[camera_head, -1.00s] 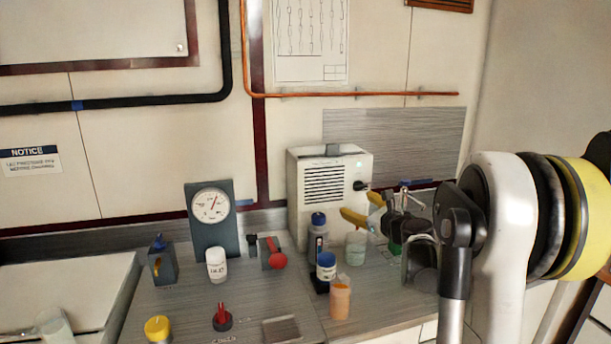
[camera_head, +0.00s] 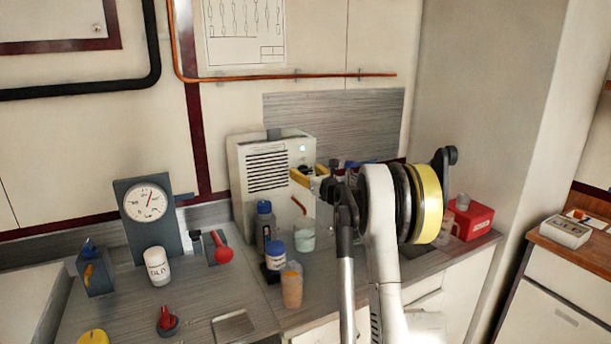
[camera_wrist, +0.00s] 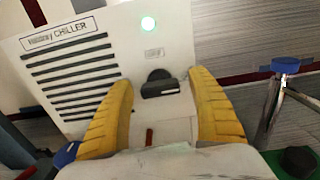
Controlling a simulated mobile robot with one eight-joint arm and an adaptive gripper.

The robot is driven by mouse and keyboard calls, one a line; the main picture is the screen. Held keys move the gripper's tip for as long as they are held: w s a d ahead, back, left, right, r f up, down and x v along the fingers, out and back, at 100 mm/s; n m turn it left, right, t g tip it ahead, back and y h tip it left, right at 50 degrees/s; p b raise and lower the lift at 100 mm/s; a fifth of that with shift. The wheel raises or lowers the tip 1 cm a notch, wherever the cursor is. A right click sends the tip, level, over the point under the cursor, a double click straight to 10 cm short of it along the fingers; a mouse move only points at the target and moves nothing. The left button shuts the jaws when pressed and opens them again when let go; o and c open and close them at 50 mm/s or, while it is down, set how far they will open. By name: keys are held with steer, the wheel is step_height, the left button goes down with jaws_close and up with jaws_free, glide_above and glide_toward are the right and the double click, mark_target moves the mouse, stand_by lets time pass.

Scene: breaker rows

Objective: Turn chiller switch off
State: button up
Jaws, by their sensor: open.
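The white chiller (camera_head: 267,168) stands against the back wall in the head view, with dark vent slots. Its front fills much of the wrist view (camera_wrist: 85,45), with a CHILLER label and a lit green lamp (camera_wrist: 148,23). The chiller switch (camera_wrist: 160,84) is a black knob whose bar lies nearly level in the wrist picture. My gripper (camera_wrist: 161,78) is open, with one yellow finger on each side of the knob. Gaps show between fingers and knob, so I see no grip on it. In the head view my gripper (camera_head: 306,173) is at the chiller's right front, largely covering the knob.
A dark bottle (camera_head: 265,235), a blue-lidded jar (camera_head: 276,258), an orange cup (camera_head: 292,290) and a beaker (camera_head: 302,240) stand before the chiller. A gauge (camera_head: 147,205) and red-handled valve (camera_head: 222,252) are left. A red box (camera_head: 470,220) is right.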

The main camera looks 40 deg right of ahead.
steer(key=shift+w, duration=0.15)
steer(key=c, duration=1.2)
steer(key=shift+o, duration=0.2)
steer(key=shift+r, duration=0.1)
steer(key=n+p, duration=0.1)
steer(key=n, duration=0.3)
steer(key=shift+a+n+p, duration=0.15)
steer(key=shift+n+p, duration=0.15)
steer(key=shift+p, duration=0.05)
steer(key=n+p, duration=0.1)
steer(key=n, duration=0.3)
steer(key=shift+a+n, duration=0.1)
steer(key=shift+n, duration=0.2)
steer(key=n, duration=0.4)
steer(key=shift+w+p, duration=0.1)
steer(key=shift+p, duration=0.25)
steer(key=shift+f+n, duration=0.15)
steer(key=shift+n, duration=1.05)
steer(key=shift+f+n, duration=0.15)
steer(key=shift+n, duration=1.05)
